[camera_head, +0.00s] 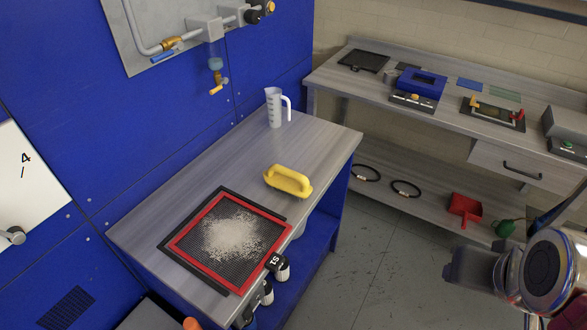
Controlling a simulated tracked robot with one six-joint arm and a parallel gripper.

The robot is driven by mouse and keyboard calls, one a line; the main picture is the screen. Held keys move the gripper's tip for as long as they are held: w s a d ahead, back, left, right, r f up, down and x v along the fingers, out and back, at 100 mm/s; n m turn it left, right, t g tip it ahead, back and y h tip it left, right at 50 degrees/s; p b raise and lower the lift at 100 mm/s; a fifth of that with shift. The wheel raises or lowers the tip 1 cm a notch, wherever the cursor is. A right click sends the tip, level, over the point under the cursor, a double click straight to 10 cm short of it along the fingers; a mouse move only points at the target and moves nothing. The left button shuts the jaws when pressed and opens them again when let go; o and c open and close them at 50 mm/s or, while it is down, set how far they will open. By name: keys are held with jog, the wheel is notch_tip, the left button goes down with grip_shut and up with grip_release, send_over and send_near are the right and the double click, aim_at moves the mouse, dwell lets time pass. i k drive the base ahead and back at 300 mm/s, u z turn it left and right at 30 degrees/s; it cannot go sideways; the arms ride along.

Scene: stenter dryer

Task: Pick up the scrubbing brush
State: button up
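The scrubbing brush (288,181), a yellow block with a raised handle loop, lies on the grey bench top (225,165), near its right edge. It is just behind a red-framed mesh screen (185,247) covered with white powdery lint. My arm comes in at the lower right. The dark part at its end, which looks like my gripper (470,266), is well to the right of the brush and apart from it, over the floor. Its fingers cannot be made out, so I cannot tell whether it is open or shut.
A white measuring jug (274,108) stands at the back of the bench. A pipe with a valve (216,78) hangs on the blue wall. A second bench (430,75) at the right holds tools; a red dustpan (464,208) lies below. Bench surface around the brush is mostly clear.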

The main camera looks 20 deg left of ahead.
aim_at(279, 177)
jog(key=i, duration=1.05)
jog(key=u, duration=3.2)
